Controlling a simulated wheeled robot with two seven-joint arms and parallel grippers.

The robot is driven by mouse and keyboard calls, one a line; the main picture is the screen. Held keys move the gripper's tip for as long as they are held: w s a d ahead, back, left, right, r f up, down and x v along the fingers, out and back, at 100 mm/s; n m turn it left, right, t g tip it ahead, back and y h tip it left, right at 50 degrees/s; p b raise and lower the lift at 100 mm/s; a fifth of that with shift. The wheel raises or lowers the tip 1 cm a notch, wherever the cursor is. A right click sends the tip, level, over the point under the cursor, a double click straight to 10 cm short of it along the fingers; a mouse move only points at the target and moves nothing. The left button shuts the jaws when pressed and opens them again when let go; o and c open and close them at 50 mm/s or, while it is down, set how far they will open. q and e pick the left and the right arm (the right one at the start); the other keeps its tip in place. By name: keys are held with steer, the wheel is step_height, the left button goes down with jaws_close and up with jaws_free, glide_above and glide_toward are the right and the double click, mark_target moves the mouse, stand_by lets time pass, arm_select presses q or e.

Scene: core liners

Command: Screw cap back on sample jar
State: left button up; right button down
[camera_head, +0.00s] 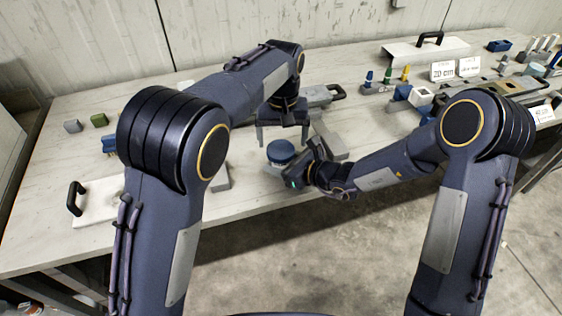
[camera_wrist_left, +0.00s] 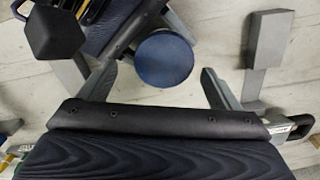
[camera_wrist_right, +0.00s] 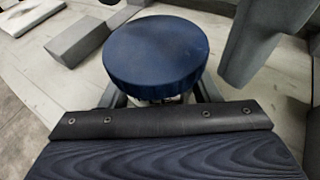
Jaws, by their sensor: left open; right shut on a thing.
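The sample jar's round blue cap (camera_head: 281,151) is near the table's front edge, on top of the jar. It also shows in the left wrist view (camera_wrist_left: 164,58) and right wrist view (camera_wrist_right: 156,55). The jar body is mostly hidden under the cap; I cannot tell how tightly the cap sits. My right gripper (camera_head: 292,172) is shut on the jar from the front right, its fingers below the cap in the right wrist view (camera_wrist_right: 160,98). My left gripper (camera_head: 282,138) is open and pointing down over the cap, its fingers apart on either side with gaps in the left wrist view (camera_wrist_left: 160,85).
A grey block (camera_head: 330,142) lies right of the jar. A white board with a black handle (camera_head: 98,203) lies at the left front. Small blocks (camera_head: 99,120) stand at the back left. Signs (camera_head: 442,71) and several small parts fill the right side.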

arm_select(q)
steer(key=shift+a+r, duration=0.1)
steer(key=shift+r, duration=0.75)
arm_select(e)
steer(key=shift+d, duration=0.1)
arm_select(q)
steer(key=shift+c, duration=0.3)
step_height(320, 180, up, 4)
steer(key=n, duration=0.3)
steer(key=shift+f, duration=0.25)
steer(key=shift+f, duration=0.1)
steer(key=shift+f, duration=3.95)
steer(key=shift+c, duration=0.3)
